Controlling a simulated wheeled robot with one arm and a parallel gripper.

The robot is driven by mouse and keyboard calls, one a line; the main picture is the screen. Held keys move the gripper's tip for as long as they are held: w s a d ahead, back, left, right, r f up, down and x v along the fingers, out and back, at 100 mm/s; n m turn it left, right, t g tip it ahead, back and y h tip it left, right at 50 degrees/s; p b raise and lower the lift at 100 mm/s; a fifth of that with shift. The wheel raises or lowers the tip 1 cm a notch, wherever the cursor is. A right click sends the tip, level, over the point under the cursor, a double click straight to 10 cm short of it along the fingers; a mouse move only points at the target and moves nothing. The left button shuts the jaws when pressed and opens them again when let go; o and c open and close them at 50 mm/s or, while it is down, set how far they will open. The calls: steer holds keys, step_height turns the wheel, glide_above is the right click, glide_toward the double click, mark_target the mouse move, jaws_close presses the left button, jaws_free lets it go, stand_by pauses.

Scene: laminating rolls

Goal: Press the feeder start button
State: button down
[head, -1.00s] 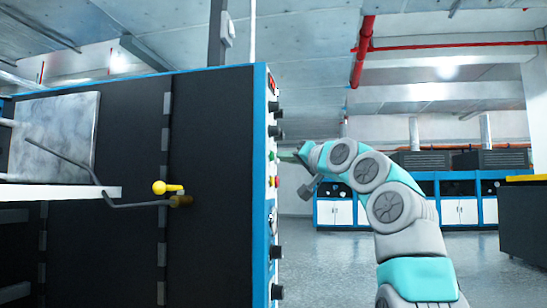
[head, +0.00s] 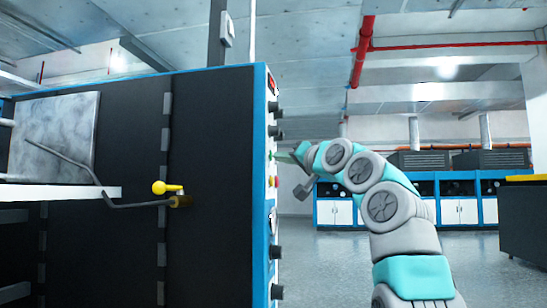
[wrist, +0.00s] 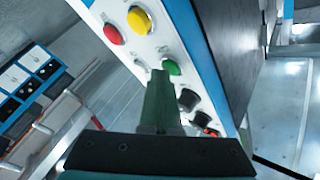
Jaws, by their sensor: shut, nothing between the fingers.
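The control panel (wrist: 182,28) is a white strip on the machine's narrow side. It carries a green button (wrist: 172,67), a yellow button (wrist: 138,20) and a red button (wrist: 113,33); I can read no labels naming the feeder start button. My gripper (wrist: 158,76) is shut and empty, its green fingers pointing at the panel. In the wrist view the fingertips overlap the panel just left of the green button; I cannot tell whether they touch it. In the head view my gripper (head: 282,157) is close to the panel's edge-on face.
Black knobs (wrist: 188,99) sit on the panel beside the green button. The dark machine (head: 215,180) fills the left, with a yellow-knobbed lever (head: 167,188) and a white shelf (head: 60,192). Open floor (head: 325,265) lies right of it, with blue-and-white cabinets (head: 458,210) behind.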

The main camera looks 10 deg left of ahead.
steer(key=shift+d, duration=0.1)
steer(key=shift+s+d, duration=0.1)
steer(key=shift+d, duration=0.55)
